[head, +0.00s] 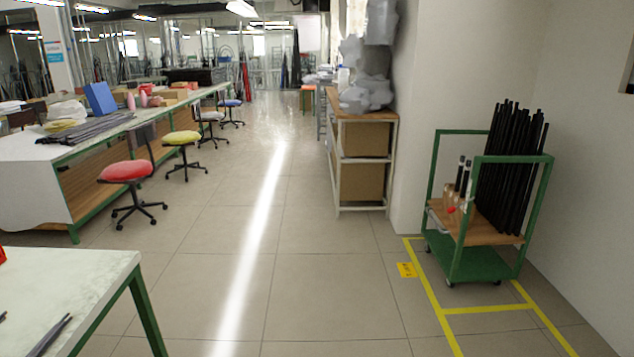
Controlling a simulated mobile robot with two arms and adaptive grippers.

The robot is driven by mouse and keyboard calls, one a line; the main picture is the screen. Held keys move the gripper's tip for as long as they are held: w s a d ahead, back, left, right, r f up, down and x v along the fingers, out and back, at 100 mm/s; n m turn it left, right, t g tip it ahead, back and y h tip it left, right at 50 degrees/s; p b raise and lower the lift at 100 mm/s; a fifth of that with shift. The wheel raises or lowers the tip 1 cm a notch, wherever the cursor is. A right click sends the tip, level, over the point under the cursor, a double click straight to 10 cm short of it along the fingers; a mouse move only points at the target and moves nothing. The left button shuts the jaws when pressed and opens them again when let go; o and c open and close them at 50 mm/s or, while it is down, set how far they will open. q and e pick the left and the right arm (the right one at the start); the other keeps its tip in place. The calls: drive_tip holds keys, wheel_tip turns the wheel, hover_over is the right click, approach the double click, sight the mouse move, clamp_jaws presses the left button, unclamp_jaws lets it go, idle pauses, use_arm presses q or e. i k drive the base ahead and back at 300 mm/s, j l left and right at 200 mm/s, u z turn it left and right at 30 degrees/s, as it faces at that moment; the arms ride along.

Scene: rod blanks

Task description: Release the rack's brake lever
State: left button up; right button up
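The rack (469,262) is a green-framed wheeled cart at the right, near the white wall. It has a wooden upper shelf and a green lower deck. Several long black rods (510,165) stand upright in it, leaning slightly. A small red spot (451,210) shows at the shelf's left side; I cannot tell whether it is the brake lever. No lever is clearly visible elsewhere on the rack. Neither of my grippers can be made out in the head view.
Yellow floor tape (490,309) marks a bay around and in front of the rack, with a yellow label (406,270) beside it. A white-topped table (75,285) stands near left, stools (126,172) along the bench. The tiled middle aisle is clear.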

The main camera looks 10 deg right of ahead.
sight(450, 209)
drive_tip(key=i, duration=0.65)
drive_tip(key=i+j+z, duration=0.1)
drive_tip(key=i, duration=0.6)
drive_tip(key=i+j, duration=0.15)
drive_tip(key=i, duration=0.5)
drive_tip(key=i+j+z, duration=0.1)
drive_tip(key=i+z, duration=0.35)
drive_tip(key=i+j+z, duration=0.3)
drive_tip(key=z, duration=0.15)
drive_tip(key=i+j+z, duration=0.65)
drive_tip(key=j+z, duration=0.3)
drive_tip(key=i+j+z, duration=0.15)
drive_tip(key=j+z, duration=0.1)
drive_tip(key=j, duration=0.25)
